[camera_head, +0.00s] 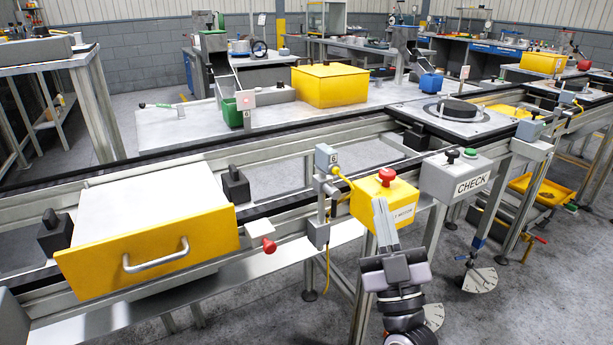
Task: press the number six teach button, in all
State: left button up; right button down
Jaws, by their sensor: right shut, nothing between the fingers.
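A small grey sensor box (325,157) with a "6" label sits on top of a bracket post at the front rail of the conveyor. A yellow cable leaves its right side. A separate teach button on it is too small to make out. My right gripper (381,207) comes up from below, to the right of and lower than the sensor box. It is shut and empty, apart from the sensor box. Its fingers overlap the front of a yellow box (371,193) with a red mushroom button (387,176) and partly hide its lettering. My left gripper is not in view.
A yellow-fronted drawer (150,246) and a red knob (268,245) are to the left. Behind are a yellow block (330,85), a green bin (232,112) and a round-plate station (455,110).

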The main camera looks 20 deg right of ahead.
aim_at(335, 170)
jog(key=shift+r+h, duration=0.25)
jog(key=shift+h, duration=0.05)
jog(key=w+b, duration=0.2)
jog(key=w, duration=0.7)
jog(key=shift+a, duration=0.35)
jog(key=shift+s, duration=0.1)
dwell(1.3)
dwell(0.5)
jog(key=shift+w, duration=0.45)
